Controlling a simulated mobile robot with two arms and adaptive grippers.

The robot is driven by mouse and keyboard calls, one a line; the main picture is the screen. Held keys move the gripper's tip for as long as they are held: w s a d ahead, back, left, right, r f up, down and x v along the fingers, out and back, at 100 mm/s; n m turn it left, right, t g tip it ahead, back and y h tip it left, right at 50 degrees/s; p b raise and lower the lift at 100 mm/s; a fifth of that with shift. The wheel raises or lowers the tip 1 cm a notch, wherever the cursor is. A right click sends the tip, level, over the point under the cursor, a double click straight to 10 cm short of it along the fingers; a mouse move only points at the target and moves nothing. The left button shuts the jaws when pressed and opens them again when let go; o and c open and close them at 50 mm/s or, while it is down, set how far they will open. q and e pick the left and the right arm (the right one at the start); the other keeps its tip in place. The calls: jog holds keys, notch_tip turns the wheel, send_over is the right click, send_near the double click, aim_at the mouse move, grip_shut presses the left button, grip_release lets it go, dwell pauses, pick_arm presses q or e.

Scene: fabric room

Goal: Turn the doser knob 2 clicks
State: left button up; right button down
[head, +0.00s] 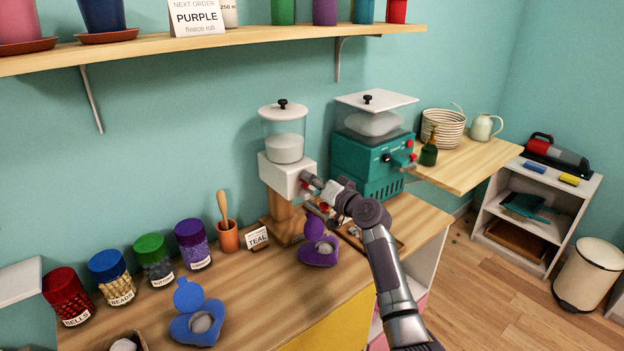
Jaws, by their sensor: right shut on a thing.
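The doser (282,172) stands on a wooden stand near the back of the workbench. It has a white body and a clear hopper (284,132) holding pale filling, under a white lid with a black knob. My right gripper (318,184) reaches in from the lower right to the front right side of the white body. It is shut on the doser knob, which the fingers mostly hide; a bit of red shows by the fingers. I cannot read the knob's angle. My left gripper is not in view.
A purple pouch (318,252) lies open below the doser, and a blue one (197,322) at front left. A teal machine (370,155) stands close right. A shelf (240,38) runs above.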

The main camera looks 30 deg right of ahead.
jog(key=shift+d+f+m+p, duration=0.15)
jog(key=shift+m+p, duration=0.55)
jog(key=shift+m, duration=1.75)
jog(key=shift+d+f+m+p, duration=0.2)
jog(key=shift+m+p, duration=0.5)
jog(key=shift+m, duration=1.75)
jog(key=shift+a+f, duration=0.1)
jog(key=shift+a, duration=0.05)
jog(key=c, duration=1.3)
grip_release()
jog(key=shift+o, duration=0.2)
jog(key=s+d, duration=0.1)
jog(key=s, duration=1.1)
